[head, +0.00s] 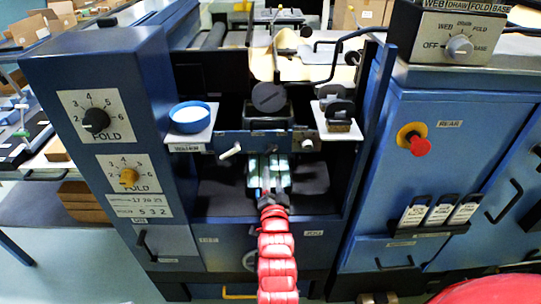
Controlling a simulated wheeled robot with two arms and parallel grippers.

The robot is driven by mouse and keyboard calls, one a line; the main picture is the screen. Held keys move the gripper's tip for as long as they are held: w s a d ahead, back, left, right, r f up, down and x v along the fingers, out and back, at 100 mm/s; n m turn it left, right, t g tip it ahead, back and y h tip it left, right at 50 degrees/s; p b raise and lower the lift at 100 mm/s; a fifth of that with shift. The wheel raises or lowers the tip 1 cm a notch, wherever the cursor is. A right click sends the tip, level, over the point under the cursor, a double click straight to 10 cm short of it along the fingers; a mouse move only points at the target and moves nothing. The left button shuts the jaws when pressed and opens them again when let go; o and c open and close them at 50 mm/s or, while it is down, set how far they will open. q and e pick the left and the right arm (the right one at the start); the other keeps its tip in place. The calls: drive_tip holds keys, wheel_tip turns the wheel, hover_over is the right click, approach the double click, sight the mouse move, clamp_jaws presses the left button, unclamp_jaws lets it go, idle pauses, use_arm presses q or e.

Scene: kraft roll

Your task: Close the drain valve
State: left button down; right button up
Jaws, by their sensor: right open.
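My right gripper (268,183) is open at the end of the red arm that comes up from the bottom middle. It points into the dark bay of the blue machine, at a pale green and white ribbed part (270,163). Whether it touches that part cannot be told. A small pale lever (230,152) sits tilted on the blue crossbar, up and left of the gripper. A brass-coloured fitting (308,145) is on the bar's right. No label for the drain valve is readable, so which part is the valve cannot be told. My left gripper is not in view.
A blue cup (189,115) stands on the left shelf, dark blocks (338,108) on the right one. A black round knob (269,97) rises above the bar. The left cabinet has dials (96,120); the right has a red button (420,146). The bay's side walls bound the gripper.

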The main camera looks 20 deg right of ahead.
sight(271, 153)
drive_tip(key=x, duration=1)
drive_tip(key=shift+w+b, duration=0.3)
drive_tip(key=shift+w, duration=0.05)
clamp_jaws()
